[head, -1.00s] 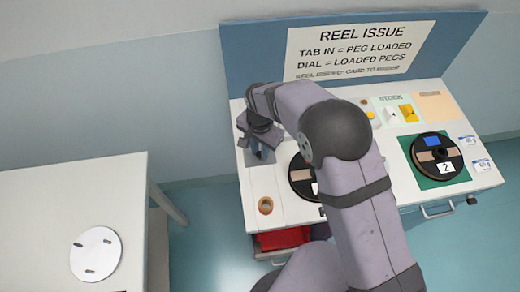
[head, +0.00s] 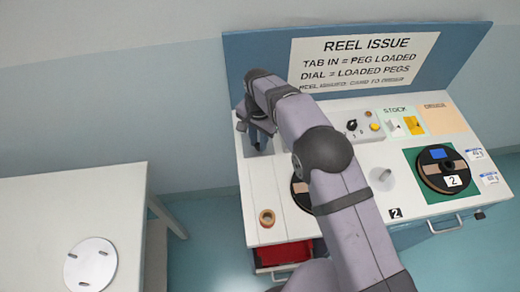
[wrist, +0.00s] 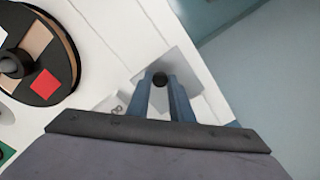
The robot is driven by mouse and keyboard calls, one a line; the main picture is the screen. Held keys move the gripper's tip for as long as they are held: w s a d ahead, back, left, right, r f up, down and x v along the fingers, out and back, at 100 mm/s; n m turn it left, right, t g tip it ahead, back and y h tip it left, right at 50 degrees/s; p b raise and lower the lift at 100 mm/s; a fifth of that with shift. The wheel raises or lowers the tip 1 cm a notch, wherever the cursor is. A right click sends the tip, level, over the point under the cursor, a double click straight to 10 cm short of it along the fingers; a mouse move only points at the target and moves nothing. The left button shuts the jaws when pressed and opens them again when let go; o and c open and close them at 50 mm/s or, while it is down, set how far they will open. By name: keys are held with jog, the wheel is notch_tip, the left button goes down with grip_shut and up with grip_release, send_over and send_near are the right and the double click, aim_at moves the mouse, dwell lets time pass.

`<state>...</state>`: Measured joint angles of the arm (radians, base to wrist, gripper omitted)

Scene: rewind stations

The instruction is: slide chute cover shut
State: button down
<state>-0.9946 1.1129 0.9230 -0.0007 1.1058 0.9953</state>
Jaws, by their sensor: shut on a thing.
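The chute cover appears to be a flat grey plate (wrist: 183,62) with a dark round knob (wrist: 159,79), seen in the wrist view on the white bench top. My gripper (wrist: 158,84) is shut on the knob, with one blue-grey finger on each side. In the head view my gripper (head: 256,140) is at the bench's left end, toward the back. There my wrist and fingers hide most of the plate and the knob. I cannot tell whether any chute opening is uncovered.
A black reel (wrist: 62,72) lies beside the gripper; my arm partly hides it in the head view. A tape roll (head: 267,217), red drawer bin (head: 284,253), grey spindle (head: 382,178) and numbered reel (head: 431,177) are on or under the bench. The blue back panel (head: 262,55) stands behind.

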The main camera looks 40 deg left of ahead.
jog(key=shift+w+a+b, duration=0.3)
jog(key=shift+w+a, duration=0.3)
jog(key=shift+a, duration=0.05)
jog(key=shift+a+r, duration=0.1)
jog(key=shift+w, duration=0.15)
jog(key=c, duration=1.8)
grip_release()
jog(key=shift+r, duration=0.1)
jog(key=shift+o, duration=1.1)
jog(key=shift+a, duration=0.1)
notch_tip(320, 180, up, 7)
jog(key=b, duration=0.2)
